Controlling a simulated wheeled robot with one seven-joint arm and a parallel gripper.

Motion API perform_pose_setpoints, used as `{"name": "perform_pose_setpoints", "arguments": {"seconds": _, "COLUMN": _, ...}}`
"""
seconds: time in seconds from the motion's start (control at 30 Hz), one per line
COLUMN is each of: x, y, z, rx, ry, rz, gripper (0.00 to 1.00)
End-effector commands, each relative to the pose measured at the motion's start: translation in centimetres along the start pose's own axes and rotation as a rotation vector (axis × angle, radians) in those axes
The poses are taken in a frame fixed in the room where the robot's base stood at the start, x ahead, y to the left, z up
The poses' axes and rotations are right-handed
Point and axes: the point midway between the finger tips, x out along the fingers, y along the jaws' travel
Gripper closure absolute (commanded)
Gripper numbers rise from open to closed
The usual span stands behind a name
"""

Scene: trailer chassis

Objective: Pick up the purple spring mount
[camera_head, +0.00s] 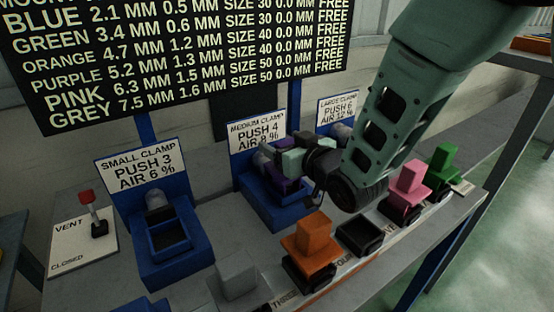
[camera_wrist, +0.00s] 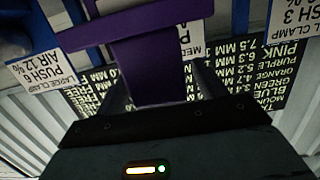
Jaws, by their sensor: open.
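The purple spring mount (camera_head: 289,187) sits in the blue medium clamp (camera_head: 272,209), mostly hidden behind my gripper in the head view. In the wrist view the purple spring mount (camera_wrist: 150,62) fills the upper middle, with a wide flange and a narrower block. My gripper (camera_head: 284,163) is at the medium clamp, close to the mount's upper part. In the wrist view the narrow block lies between the dark fingers of my gripper (camera_wrist: 160,95). The jaws are open; I cannot tell whether either finger touches the block.
The small clamp (camera_head: 170,240) stands empty to the left, beside the vent lever (camera_head: 90,213). In front are an orange mount (camera_head: 313,236), an empty black holder (camera_head: 360,235), a pink mount (camera_head: 406,188), a green mount (camera_head: 441,167) and a grey block (camera_head: 236,280). A large clamp sign (camera_head: 337,107) stands behind.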

Motion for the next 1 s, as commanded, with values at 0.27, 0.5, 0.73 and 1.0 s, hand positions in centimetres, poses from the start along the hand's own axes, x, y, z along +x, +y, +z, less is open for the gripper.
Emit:
{"name": "perform_pose_setpoints", "arguments": {"seconds": 0.27, "x": -0.29, "y": -0.03, "z": 0.14, "rx": 0.0, "ry": 0.001, "rz": 0.001, "gripper": 0.29}}
{"name": "perform_pose_setpoints", "arguments": {"seconds": 0.5, "x": -0.28, "y": -0.04, "z": 0.13, "rx": 0.0, "ry": 0.001, "rz": 0.0, "gripper": 0.85}}
{"name": "perform_pose_setpoints", "arguments": {"seconds": 0.73, "x": -0.25, "y": -0.04, "z": -0.02, "rx": 0.0, "ry": 0.005, "rz": 0.0, "gripper": 1.0}}
{"name": "perform_pose_setpoints", "arguments": {"seconds": 1.0, "x": -0.33, "y": -0.04, "z": -0.7, "rx": 0.001, "ry": 0.007, "rz": 0.0, "gripper": 1.0}}
